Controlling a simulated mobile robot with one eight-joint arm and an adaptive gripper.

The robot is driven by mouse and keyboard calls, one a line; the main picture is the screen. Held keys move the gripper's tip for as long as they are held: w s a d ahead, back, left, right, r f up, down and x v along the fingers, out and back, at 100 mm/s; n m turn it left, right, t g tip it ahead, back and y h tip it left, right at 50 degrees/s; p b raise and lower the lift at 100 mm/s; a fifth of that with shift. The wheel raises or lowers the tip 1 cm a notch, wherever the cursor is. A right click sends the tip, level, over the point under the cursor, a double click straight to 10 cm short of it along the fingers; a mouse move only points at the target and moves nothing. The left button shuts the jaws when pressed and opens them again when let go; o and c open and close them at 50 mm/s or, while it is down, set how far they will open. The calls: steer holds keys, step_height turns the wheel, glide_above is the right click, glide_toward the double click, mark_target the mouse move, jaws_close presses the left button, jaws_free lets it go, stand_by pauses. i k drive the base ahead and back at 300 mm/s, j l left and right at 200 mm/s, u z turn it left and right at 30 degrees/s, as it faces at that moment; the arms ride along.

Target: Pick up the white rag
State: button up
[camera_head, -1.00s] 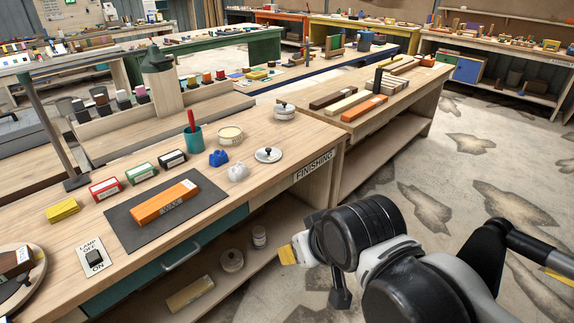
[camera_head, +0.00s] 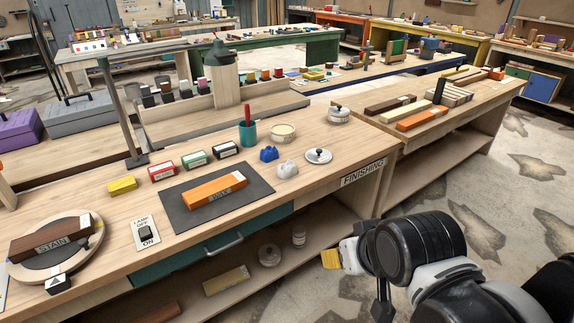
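The white rag (camera_head: 287,170) is a small crumpled bundle on the wooden finishing bench (camera_head: 335,176). It lies between a crumpled blue rag (camera_head: 269,153) and a round metal lid with a dark knob (camera_head: 318,156). My arm is at the lower right, in front of the bench and apart from the rag. Nothing is seen held there.
A dark mat (camera_head: 180,216) with an orange block (camera_head: 216,189) lies left of the rag. A teal cup (camera_head: 247,134) with a red-handled tool and an open tin (camera_head: 283,131) stand behind. A lower shelf (camera_head: 318,232) sits under the bench. Patched floor is open at right.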

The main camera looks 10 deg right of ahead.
mark_target(286, 170)
steer(key=i+l+u, duration=0.15)
steer(key=i+u, duration=0.25)
steer(key=i+l+u, duration=0.8)
steer(key=i+j, duration=0.05)
steer(key=i, duration=0.05)
